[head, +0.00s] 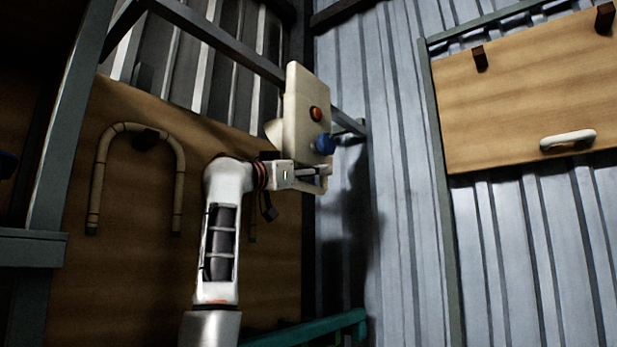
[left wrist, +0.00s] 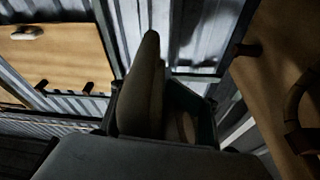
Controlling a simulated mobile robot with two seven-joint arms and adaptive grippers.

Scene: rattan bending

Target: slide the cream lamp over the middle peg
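The cream lamp (head: 297,105) is a flat, upright cream body with an orange-red knob and a blue knob on its face. My left gripper (head: 312,174) is at its lower end, apparently shut on the framed part there. The lamp is held in the air before the left wooden board. In the left wrist view a tapered grey-brown shape (left wrist: 148,90), likely part of the lamp, rises ahead of the gripper. A dark peg (left wrist: 248,50) stands out from the board in that view; I cannot tell if it is the middle one. My right gripper is not in view.
A bent rattan cane (head: 128,128) hangs on a dark peg on the left wooden board (head: 75,270). The right board (head: 525,90) carries dark pegs (head: 480,58) and a white handle-like piece (head: 568,140). Metal frame bars (head: 215,38) cross near the lamp. A green rail (head: 310,330) lies below.

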